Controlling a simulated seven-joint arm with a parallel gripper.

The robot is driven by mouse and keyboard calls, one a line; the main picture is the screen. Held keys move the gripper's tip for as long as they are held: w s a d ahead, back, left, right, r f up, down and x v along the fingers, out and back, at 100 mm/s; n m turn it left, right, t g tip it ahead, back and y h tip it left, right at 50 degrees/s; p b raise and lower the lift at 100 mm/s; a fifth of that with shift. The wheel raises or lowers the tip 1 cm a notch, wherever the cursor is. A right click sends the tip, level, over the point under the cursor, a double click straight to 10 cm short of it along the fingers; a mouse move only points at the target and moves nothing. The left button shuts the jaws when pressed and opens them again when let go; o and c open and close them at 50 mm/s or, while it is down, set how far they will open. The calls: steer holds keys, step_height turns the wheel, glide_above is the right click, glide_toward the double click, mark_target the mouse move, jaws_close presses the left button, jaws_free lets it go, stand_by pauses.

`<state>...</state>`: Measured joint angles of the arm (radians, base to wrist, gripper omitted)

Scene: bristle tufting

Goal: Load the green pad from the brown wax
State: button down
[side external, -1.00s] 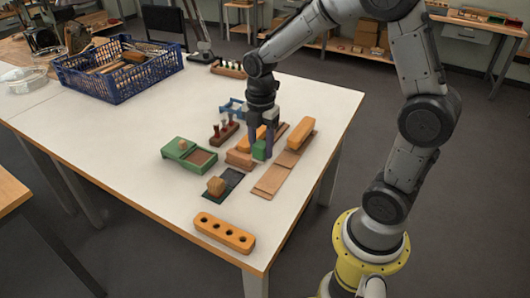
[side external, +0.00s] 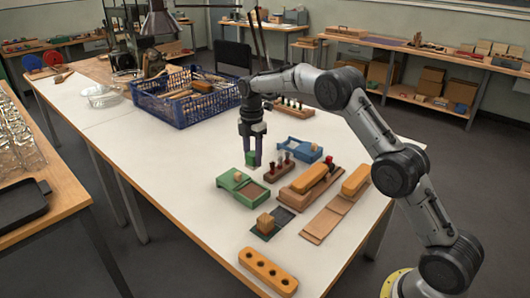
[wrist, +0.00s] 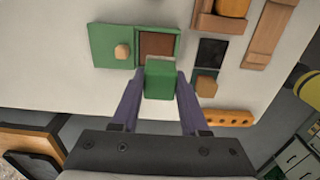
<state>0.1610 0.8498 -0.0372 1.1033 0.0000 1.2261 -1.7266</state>
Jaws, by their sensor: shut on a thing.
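My gripper (side external: 252,167) is shut on the green pad (side external: 251,157), a small green block between purple fingers. In the wrist view, the pad (wrist: 160,80) sits between the fingers, close to the near edge of the green tin (wrist: 178,44). The brown wax (wrist: 157,45) fills the tin's open side. In the side view, the wax (side external: 253,192) shows as a brown square in front of the raised pad. The tin's green lid (wrist: 108,46), with a tan knob, lies beside the wax. The pad appears held above the table, apart from the wax.
A rack with red-topped pegs (side external: 280,171) and a blue stand (side external: 301,150) are close by. Wooden boards with orange blocks (side external: 310,178) lie to the right. A dark mat with a tan block (side external: 264,222) and an orange holed bar (side external: 268,270) are in front. A blue crate (side external: 185,97) stands behind.

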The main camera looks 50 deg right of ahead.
mark_target(252, 164)
steer(key=shift+w+a+f, duration=0.1)
steer(key=shift+w+f, duration=0.05)
steer(key=shift+f, duration=4.55)
steer(key=shift+f, duration=0.55)
steer(key=shift+r, duration=3.55)
